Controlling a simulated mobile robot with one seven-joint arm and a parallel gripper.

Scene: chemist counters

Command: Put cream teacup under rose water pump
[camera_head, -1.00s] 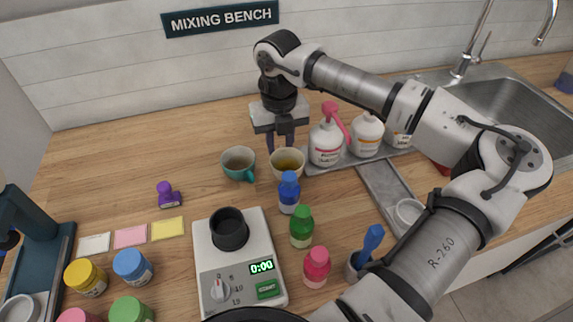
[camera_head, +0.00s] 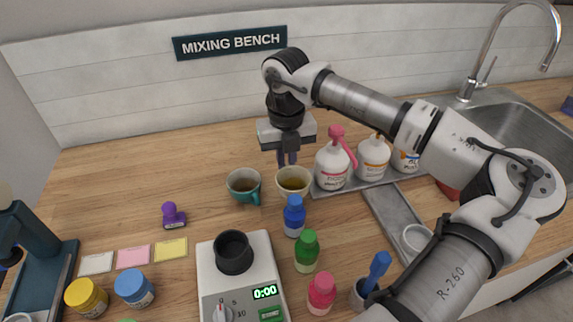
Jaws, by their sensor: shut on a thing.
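The cream teacup (camera_head: 293,186) stands upright on the wooden counter with yellowish liquid inside. My gripper (camera_head: 287,159) points down at its far rim, shut on the teacup, its fingers partly hidden behind the rim. The rose water pump bottle (camera_head: 332,166) is white with a pink pump head, just right of the cup on a grey tray. The pink spout points to the right and toward the front, away from the cup. A teal teacup (camera_head: 244,186) with dark liquid stands just left of the cream one.
More white pump bottles (camera_head: 373,157) stand right of the rose one on the grey tray (camera_head: 392,218). A blue bottle (camera_head: 294,216) stands right in front of the cream cup, with green and pink bottles nearer. A scale (camera_head: 256,258) bears a black cup.

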